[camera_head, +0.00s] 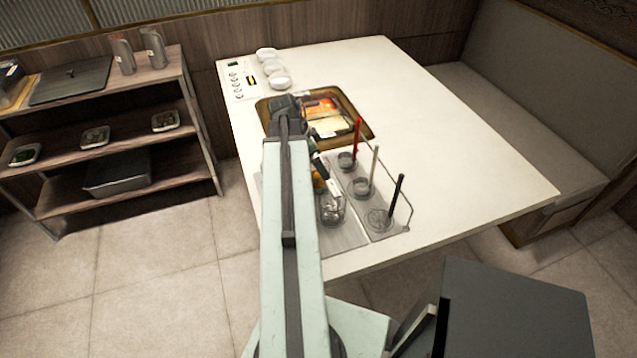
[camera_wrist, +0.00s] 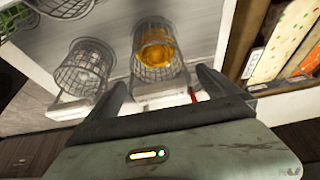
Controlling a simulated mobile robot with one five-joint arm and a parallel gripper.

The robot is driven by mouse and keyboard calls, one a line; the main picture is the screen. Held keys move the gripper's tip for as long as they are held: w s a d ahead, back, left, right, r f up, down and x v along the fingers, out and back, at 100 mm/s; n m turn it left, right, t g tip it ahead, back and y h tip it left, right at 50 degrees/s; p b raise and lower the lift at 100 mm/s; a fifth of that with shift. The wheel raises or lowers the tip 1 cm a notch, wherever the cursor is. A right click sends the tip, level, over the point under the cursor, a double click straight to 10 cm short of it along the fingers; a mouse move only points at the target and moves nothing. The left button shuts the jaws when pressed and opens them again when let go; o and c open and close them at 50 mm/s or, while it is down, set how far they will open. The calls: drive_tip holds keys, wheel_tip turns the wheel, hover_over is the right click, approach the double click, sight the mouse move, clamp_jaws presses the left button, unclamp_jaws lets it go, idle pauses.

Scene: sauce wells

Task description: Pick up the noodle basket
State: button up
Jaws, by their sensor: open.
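In the wrist view, a wire basket (camera_wrist: 157,50) with orange-yellow contents sits in front of my gripper (camera_wrist: 164,78). The gripper is open, with one dark finger toward each side of the basket's near end and nothing visibly clamped. A pale handle or bracket (camera_wrist: 160,90) shows between the fingers. A second wire basket (camera_wrist: 82,70) stands to the left, and a third (camera_wrist: 65,8) is cut off at the top left; both look empty. In the head view, the yellow contents (camera_head: 319,182) show beside my arm, which hides most of that basket and the gripper.
Wells with upright red, white and black handles (camera_head: 380,219) stand to the right of the baskets, inside a thin wire rail (camera_head: 408,208). A divided pot (camera_head: 365,130) lies behind, and white bowls (camera_head: 278,80) beyond it. The table's right side (camera_head: 470,150) is clear.

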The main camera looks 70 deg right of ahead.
drive_tip(key=b+x, duration=0.1)
drive_tip(key=x, duration=0.2)
drive_tip(key=shift+f+b, duration=0.15)
drive_tip(key=shift+b, duration=0.25)
drive_tip(key=c, duration=1.6)
wheel_tip(320, 180, up, 11)
drive_tip(key=p, duration=1)
drive_tip(key=shift+f+p, duration=0.2)
drive_tip(key=shift+p, duration=0.1)
